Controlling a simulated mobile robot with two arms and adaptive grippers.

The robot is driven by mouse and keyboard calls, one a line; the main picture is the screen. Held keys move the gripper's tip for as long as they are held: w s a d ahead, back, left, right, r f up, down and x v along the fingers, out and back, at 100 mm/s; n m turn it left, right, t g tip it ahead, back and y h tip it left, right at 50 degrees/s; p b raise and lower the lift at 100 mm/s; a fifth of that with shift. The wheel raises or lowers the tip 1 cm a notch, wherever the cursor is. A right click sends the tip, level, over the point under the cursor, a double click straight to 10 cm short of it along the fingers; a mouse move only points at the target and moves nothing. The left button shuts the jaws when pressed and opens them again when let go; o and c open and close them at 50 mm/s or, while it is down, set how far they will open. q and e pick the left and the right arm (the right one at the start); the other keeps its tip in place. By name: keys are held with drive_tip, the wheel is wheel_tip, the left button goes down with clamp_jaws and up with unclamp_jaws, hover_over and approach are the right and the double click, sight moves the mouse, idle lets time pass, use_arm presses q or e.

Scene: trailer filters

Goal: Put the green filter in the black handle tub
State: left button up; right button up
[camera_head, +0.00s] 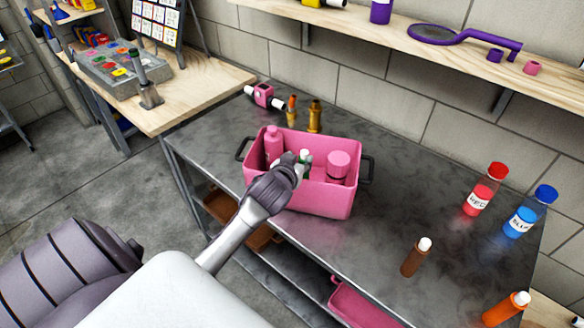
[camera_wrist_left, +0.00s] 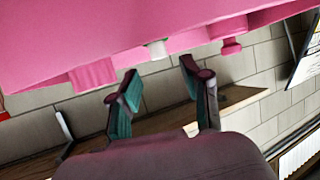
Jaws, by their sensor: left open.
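The black handle tub (camera_head: 318,200) is pink with a black handle at each end and stands on the grey metal bench. The green filter (camera_head: 305,158), with a white cap, shows inside the tub between a pink bottle and a pink jar; its lower part is hidden. My left gripper (camera_head: 296,166) reaches over the tub's near wall, close to the green filter. In the left wrist view its fingers (camera_wrist_left: 160,68) are apart with nothing held between them, and the filter's small white and green part (camera_wrist_left: 157,48) shows just beyond them. My right gripper is out of view.
The pink bottle (camera_head: 273,145) and pink jar (camera_head: 338,167) share the tub. Bench between is clear.

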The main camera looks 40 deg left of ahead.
use_arm(q)
drive_tip(key=v, duration=0.6)
drive_tip(key=shift+s, duration=0.2)
drive_tip(key=s+d+f+m+g+h, duration=0.1)
drive_tip(key=s+d+f+m+g, duration=0.15)
drive_tip(key=s+d+f, duration=0.4)
drive_tip(key=s+d+f+m+g+h, duration=0.1)
drive_tip(key=s+d+g+h, duration=0.2)
drive_tip(key=s, duration=0.7)
drive_tip(key=s+d+f+m+g, duration=0.2)
drive_tip(key=s+d+f+g, duration=0.2)
drive_tip(key=s, duration=0.4)
wheel_tip(320, 180, down, 25)
drive_tip(key=s+g, duration=0.1)
drive_tip(key=s+a+f+g, duration=0.1)
drive_tip(key=s+a+f, duration=0.1)
drive_tip(key=s+f, duration=1.5)
drive_tip(key=shift+a, duration=0.25)
